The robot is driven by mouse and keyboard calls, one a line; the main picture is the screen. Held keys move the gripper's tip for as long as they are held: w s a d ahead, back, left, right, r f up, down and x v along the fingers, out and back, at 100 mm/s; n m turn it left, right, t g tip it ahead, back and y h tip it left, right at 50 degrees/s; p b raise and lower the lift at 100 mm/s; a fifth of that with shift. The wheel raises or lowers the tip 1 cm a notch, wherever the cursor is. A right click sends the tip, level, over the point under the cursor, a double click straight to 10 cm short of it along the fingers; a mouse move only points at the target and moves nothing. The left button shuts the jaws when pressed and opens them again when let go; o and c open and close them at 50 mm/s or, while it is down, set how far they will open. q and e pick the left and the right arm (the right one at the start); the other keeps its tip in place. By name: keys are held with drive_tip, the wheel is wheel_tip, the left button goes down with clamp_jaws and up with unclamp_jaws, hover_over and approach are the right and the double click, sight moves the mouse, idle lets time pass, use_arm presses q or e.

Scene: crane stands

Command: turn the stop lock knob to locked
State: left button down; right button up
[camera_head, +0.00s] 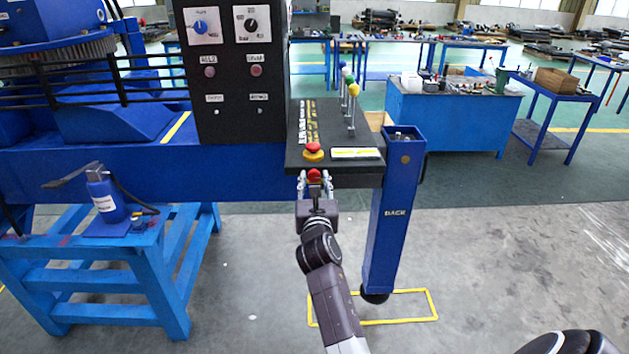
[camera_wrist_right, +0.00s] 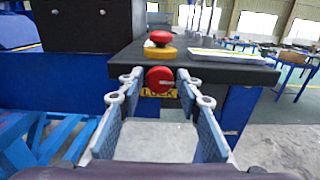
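The red stop lock knob (camera_head: 314,175) sits on the front face of the dark console, below a red mushroom button. In the right wrist view the round red knob (camera_wrist_right: 159,79) shows face-on, with a yellow label behind and below it, partly hidden, its lettering not fully readable. My right gripper (camera_head: 315,183) is in front of the console. In the right wrist view its open fingers (camera_wrist_right: 159,88) stand on either side of the knob, with a visible gap on each side. Whether the knob is turned to locked cannot be told. My left gripper is out of view.
A red mushroom button on a yellow base (camera_head: 313,152) stands on the console top (camera_head: 365,168), just above the knob. Levers with coloured balls (camera_head: 352,92) rise behind it. A blue post (camera_head: 391,215) stands to the right. The floor in front is clear.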

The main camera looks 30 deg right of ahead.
drive_tip(key=c, duration=0.7)
drive_tip(key=shift+m, duration=0.3)
drive_tip(key=m, duration=0.2)
drive_tip(key=shift+m, duration=0.4)
drive_tip(key=m, duration=0.3)
drive_tip(key=shift+m, duration=0.3)
drive_tip(key=m, duration=0.2)
drive_tip(key=m+b, duration=0.1)
drive_tip(key=m, duration=0.2)
drive_tip(key=shift+s+d+f, duration=0.1)
drive_tip(key=shift+f, duration=0.1)
drive_tip(key=m+b, duration=0.1)
drive_tip(key=m, duration=0.4)
drive_tip(key=shift+m, duration=0.4)
